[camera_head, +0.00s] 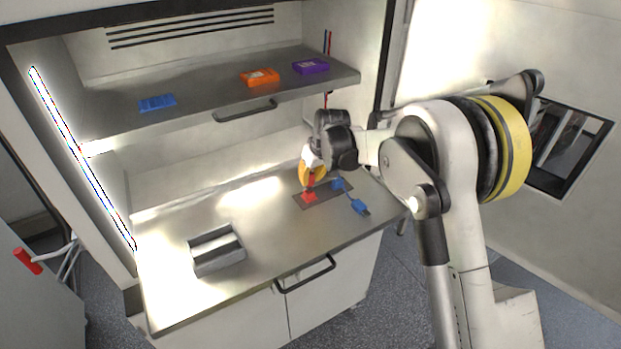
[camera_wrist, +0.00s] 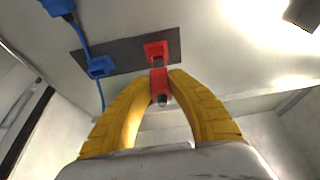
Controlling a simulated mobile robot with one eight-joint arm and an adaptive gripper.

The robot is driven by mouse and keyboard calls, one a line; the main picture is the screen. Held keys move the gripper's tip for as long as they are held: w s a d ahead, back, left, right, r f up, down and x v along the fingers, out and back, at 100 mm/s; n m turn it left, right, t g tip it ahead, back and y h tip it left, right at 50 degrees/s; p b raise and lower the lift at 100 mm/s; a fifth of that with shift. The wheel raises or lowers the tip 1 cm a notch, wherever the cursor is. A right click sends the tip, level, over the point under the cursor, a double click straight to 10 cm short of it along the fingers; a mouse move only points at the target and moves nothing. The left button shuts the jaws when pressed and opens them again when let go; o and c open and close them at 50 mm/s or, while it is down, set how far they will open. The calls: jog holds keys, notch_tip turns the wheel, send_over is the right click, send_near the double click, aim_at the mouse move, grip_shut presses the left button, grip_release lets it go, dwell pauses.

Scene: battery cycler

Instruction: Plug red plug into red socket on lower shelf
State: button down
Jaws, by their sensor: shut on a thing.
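The red socket (camera_head: 309,197) sits on a dark plate on the lower shelf; it also shows in the wrist view (camera_wrist: 156,48). My gripper (camera_head: 312,181) points down just above it. Its two yellow fingers are shut on the red plug (camera_wrist: 160,88), which also shows as a thin red piece in the head view (camera_head: 311,178). In the wrist view the plug's front end lines up with the socket and overlaps its near edge. A greyish part shows between the two red bodies. I cannot tell whether the plug's tip is inside the socket.
Beside the red socket is a blue socket (camera_head: 337,184) with a blue plug (camera_head: 360,207) lying on a cable. A grey metal holder (camera_head: 216,250) stands front left on the lower shelf. Blue (camera_head: 157,103), orange (camera_head: 260,77) and purple (camera_head: 311,66) blocks lie on the upper shelf.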

jog(key=shift+f+b, duration=1.5)
jog(key=shift+b, duration=0.1)
dwell(1.7)
jog(key=c, duration=1.3)
grip_release()
jog(key=shift+r, duration=0.15)
jog(key=v, duration=1.1)
jog(key=s+d+r+m+t+b, duration=0.1)
jog(key=s+d+m+b, duration=0.1)
jog(key=s+d+b, duration=0.7)
jog(key=s+d+f+m+t+h+b, duration=0.1)
jog(key=s+d+f+b, duration=0.2)
jog(key=s, duration=0.5)
jog(key=s+d+f+m+b, duration=0.2)
jog(key=s+d+f+b, duration=0.1)
jog(key=s+d+f, duration=0.2)
jog(key=s+d+f+m+t+h+b, duration=0.1)
jog(key=s+d+f+b, duration=0.2)
jog(key=s+f, duration=0.4)
jog(key=shift+s+d+m+t+h, duration=0.15)
jog(key=shift+s+d, duration=0.15)
jog(key=shift+s, duration=0.7)
jog(key=shift+s+d+m+t+h, duration=0.1)
jog(key=shift+s+d, duration=0.15)
jog(key=shift+s, duration=0.75)
jog(key=shift+s+d+m+t+h, duration=0.15)
jog(key=shift+s+d, duration=0.15)
jog(key=shift+s, duration=0.65)
